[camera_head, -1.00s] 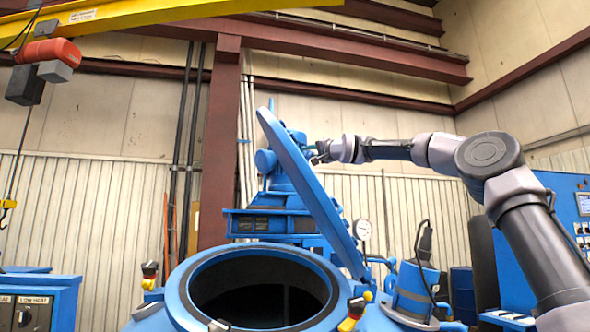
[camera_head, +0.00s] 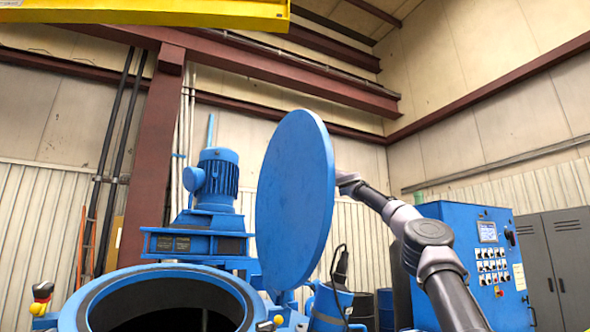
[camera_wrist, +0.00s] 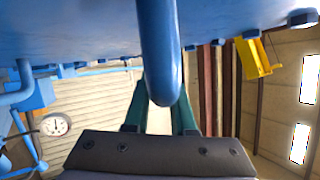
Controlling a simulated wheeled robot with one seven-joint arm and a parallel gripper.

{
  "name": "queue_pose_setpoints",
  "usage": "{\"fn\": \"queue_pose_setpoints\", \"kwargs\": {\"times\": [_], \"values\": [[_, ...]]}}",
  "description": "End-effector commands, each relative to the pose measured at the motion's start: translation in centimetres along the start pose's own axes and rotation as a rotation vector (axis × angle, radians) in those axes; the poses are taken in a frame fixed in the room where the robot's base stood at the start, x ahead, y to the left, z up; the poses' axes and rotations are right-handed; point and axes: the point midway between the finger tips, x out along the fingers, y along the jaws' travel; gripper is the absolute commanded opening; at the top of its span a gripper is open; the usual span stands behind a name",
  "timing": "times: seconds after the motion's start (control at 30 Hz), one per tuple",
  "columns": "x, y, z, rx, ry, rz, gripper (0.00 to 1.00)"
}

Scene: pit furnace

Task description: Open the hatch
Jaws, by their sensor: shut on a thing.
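The hatch lid (camera_head: 292,200) is a blue disc standing nearly upright at the right of the furnace mouth. The round opening stands uncovered, with its blue rim (camera_head: 235,290) at the lower left of the head view. In the wrist view, the lid's surface (camera_wrist: 80,28) fills the top, and a blue bar handle (camera_wrist: 158,45) comes down from it. My gripper (camera_wrist: 161,102) has its green fingers on both sides of this handle and is shut on it. In the head view, the lid hides my gripper; my arm reaches behind it from the right.
A blue motor (camera_head: 217,178) stands behind the opening. A blue control cabinet (camera_head: 475,255) and grey lockers (camera_head: 560,260) are at the right. A yellow crane beam (camera_head: 150,12) hangs overhead. A pressure gauge (camera_wrist: 56,124) shows in the wrist view.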

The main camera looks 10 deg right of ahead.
Motion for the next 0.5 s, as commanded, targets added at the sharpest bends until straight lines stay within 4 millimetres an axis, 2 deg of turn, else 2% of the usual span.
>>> {"fn": "queue_pose_setpoints", "kwargs": {"times": [0.43, 0.47, 0.5], "values": [[0.0, -0.17, 0.02, 0.009, -0.005, -0.005, 0.0], [0.0, -0.17, 0.02, 0.008, -0.005, -0.005, 0.35], [0.0, -0.17, 0.02, 0.008, -0.004, -0.005, 0.5]]}}
